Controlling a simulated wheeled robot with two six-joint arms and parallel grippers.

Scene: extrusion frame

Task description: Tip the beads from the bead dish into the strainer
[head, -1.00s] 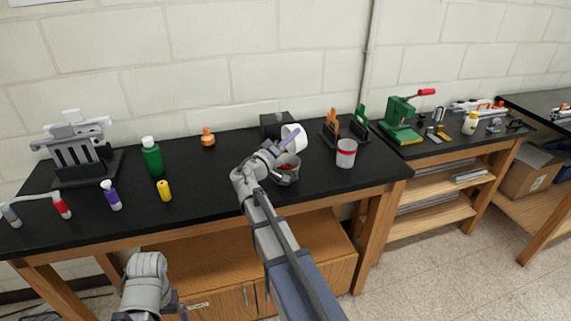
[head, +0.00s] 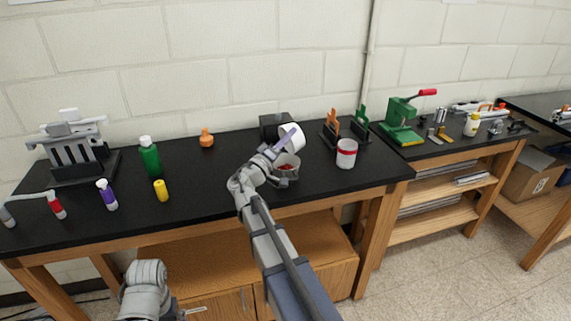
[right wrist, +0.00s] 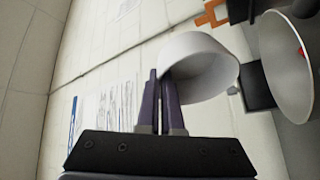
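My right gripper (right wrist: 160,100) is shut on the rim of the white bead dish (right wrist: 205,65). In the head view the dish (head: 293,137) is held tilted on its side above the strainer, and its inside looks empty from here. The strainer (head: 288,178) is a grey bowl on the black bench, partly hidden by my right gripper (head: 272,152). Red beads (head: 285,167) show inside it. In the right wrist view the strainer (right wrist: 280,65) is at the right edge, with a bit of red inside. Part of my left arm shows at the lower left; its fingers are not visible.
Behind are a dark box (head: 272,122) and a rack with orange and green pieces (head: 345,135). Bottles, including a green one (head: 150,158), stand left. Bench between is clear.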

